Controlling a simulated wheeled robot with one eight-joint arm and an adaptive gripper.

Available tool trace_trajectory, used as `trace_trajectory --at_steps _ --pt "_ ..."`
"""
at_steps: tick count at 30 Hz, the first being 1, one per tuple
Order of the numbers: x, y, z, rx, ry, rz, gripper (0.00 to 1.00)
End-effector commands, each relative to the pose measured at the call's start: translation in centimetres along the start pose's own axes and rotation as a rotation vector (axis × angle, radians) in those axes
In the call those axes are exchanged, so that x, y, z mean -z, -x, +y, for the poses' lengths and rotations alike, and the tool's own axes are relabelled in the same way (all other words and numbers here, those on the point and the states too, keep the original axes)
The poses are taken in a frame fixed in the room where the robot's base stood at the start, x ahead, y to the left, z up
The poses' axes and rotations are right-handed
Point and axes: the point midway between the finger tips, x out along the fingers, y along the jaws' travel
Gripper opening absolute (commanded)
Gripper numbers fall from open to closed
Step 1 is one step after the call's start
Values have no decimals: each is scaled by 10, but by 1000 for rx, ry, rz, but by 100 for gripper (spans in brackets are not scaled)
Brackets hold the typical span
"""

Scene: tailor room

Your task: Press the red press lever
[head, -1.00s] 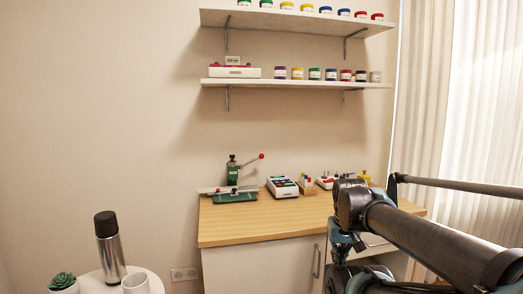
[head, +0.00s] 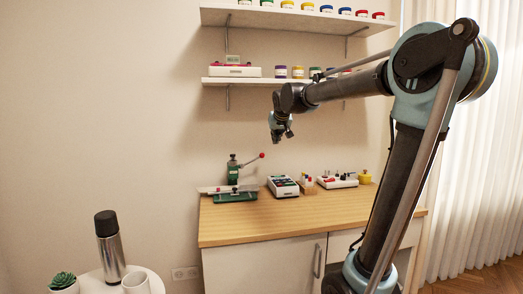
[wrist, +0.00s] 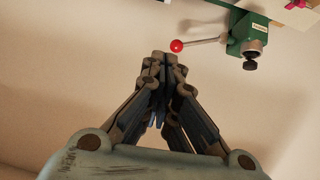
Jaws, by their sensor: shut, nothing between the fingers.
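The green press (head: 234,174) stands at the back left of the wooden worktop. Its lever (head: 249,160) slants up to the right and ends in a red ball knob (head: 262,156). In the wrist view, the red knob (wrist: 177,46) and its lever (wrist: 205,41) are beyond my fingertips, slightly to the right, with the green press body (wrist: 246,35) at the upper right. My gripper (head: 281,133) is above the worktop, higher than the knob and to its right. It also shows in the wrist view (wrist: 160,62), with its fingers together and empty. It is apart from the knob.
On the wooden worktop (head: 290,222), a white box with coloured items (head: 283,187), a small wooden holder (head: 308,187) and a white tray (head: 338,181) stand right of the press. Shelves with jars (head: 300,81) hang above. A flask (head: 110,247) stands at lower left.

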Motion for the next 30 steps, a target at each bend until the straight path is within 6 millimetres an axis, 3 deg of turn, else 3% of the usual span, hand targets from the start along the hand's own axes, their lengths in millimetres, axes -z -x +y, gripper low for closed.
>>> trace_trajectory --at_steps 3,8,22,30 --pt "35 -10 -22 23 12 46 0" --pt "56 -15 -35 36 19 77 0" --pt "58 -19 -36 37 18 81 0" --pt "61 -50 -37 37 17 80 0"
